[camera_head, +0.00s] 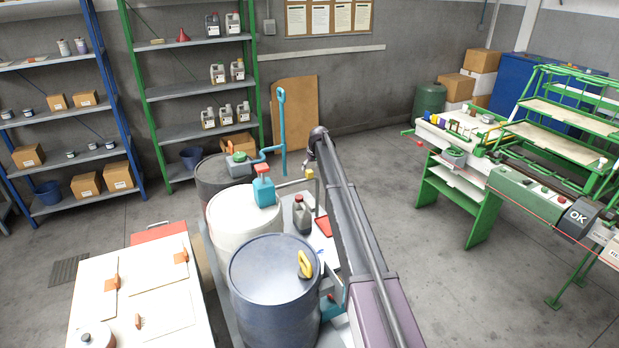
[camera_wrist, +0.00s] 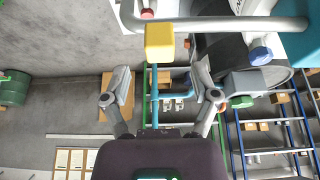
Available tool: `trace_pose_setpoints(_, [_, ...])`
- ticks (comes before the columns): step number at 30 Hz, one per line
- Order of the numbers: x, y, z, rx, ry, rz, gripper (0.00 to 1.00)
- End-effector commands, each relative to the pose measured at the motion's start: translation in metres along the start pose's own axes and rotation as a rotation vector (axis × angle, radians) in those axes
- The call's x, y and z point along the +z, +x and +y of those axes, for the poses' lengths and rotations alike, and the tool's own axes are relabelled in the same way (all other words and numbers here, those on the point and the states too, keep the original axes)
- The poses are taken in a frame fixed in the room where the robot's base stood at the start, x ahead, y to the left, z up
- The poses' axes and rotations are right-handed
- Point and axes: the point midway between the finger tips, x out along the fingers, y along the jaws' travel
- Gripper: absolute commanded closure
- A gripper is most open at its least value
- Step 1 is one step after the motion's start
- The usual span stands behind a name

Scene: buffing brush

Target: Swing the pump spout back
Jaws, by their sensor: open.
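The pump spout appears to be the grey pipe (camera_head: 293,183) reaching right from the white drum, with a yellow block (camera_head: 309,174) near its outer end. In the wrist view the grey pipe (camera_wrist: 215,25) crosses the top, bends at the left, and carries the yellow block (camera_wrist: 160,42). My gripper (camera_wrist: 160,88) is open and empty, its two fingers spread wide. The yellow block lies beyond the fingertips, roughly centred between them and apart from both. In the head view my gripper (camera_head: 313,150) is above the block; its fingers are small and partly hidden by my arm.
A blue drum (camera_head: 275,285), a white drum (camera_head: 225,235) and a dark drum (camera_head: 212,177) stand left of my arm. A tall teal handle (camera_head: 281,120) rises behind the gripper. Open floor (camera_head: 420,230) lies right.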

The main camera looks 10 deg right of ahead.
Motion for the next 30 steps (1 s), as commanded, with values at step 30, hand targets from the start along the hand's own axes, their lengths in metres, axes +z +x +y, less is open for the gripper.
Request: trace_pose_setpoints(30, [0.000, 0.041, -0.001, 0.000, 0.000, 0.000, 0.26])
